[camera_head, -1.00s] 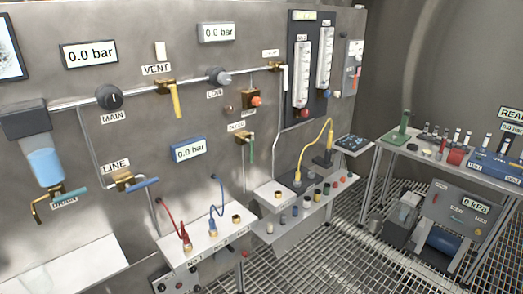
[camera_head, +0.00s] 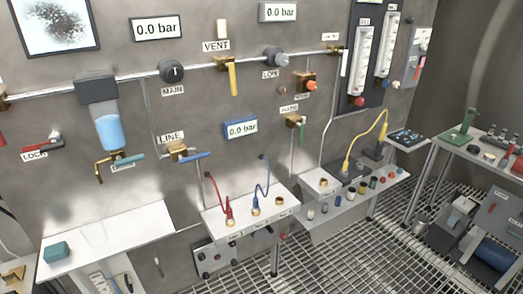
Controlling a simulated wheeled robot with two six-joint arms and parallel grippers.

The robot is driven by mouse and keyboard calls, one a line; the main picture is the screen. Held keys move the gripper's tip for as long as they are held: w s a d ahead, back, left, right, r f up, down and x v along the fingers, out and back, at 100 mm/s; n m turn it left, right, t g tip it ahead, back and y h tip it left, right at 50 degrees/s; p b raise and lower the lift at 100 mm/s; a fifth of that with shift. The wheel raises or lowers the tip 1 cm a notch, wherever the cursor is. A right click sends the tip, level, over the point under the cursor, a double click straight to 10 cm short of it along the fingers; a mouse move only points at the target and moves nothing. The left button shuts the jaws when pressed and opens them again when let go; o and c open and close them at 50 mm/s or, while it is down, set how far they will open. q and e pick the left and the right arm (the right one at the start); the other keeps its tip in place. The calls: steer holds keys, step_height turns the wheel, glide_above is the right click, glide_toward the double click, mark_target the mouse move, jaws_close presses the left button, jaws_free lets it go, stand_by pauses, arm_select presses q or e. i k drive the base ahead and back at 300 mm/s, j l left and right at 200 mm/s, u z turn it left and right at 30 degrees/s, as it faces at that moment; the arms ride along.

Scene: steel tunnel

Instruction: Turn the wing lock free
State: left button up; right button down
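A lock with a red handle (camera_head: 38,144) and a grey end piece (camera_head: 56,138) is mounted on the steel wall at the left, above a label reading LOCK (camera_head: 34,156). It is small in the view, so I cannot tell its exact turn position. The handle lies roughly level along the wall. Neither of my grippers is in view, and nothing touches the lock.
A white shelf (camera_head: 110,240) below the lock carries a teal block (camera_head: 57,252). A filter with blue liquid (camera_head: 113,132) and a brass drain valve (camera_head: 104,170) stand right of the lock. A grated floor (camera_head: 345,255) is open at the lower right.

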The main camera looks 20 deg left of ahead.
mark_target(48, 146)
steer(key=u, duration=1.85)
